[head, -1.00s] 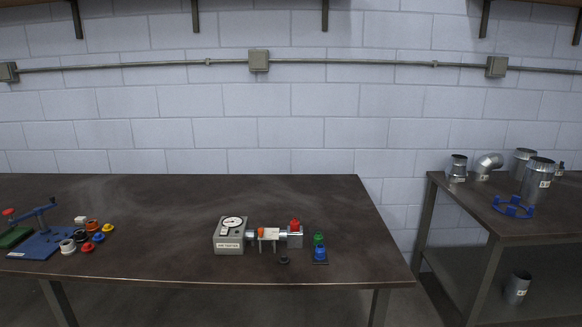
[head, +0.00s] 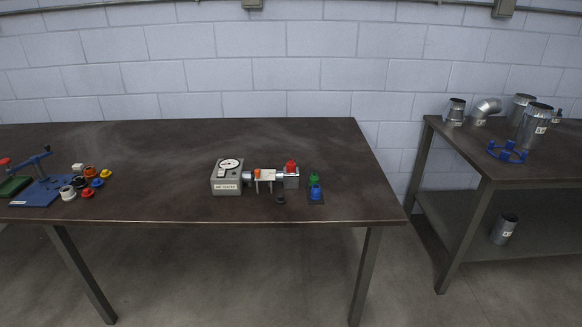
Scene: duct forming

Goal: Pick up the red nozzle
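Two small red parts could be the red nozzle, and I cannot tell which is. One red piece (head: 291,166) stands upright on the right end of the grey gauge device, near the table's middle right. Another small red piece (head: 87,193) lies at the left among several coloured round parts. My gripper is not in view.
The grey gauge device (head: 227,183) stands on the dark table (head: 200,145). A blue-based tool (head: 41,190) is at the left. A second table (head: 460,155) holds metal ducts and a blue ring (head: 507,152).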

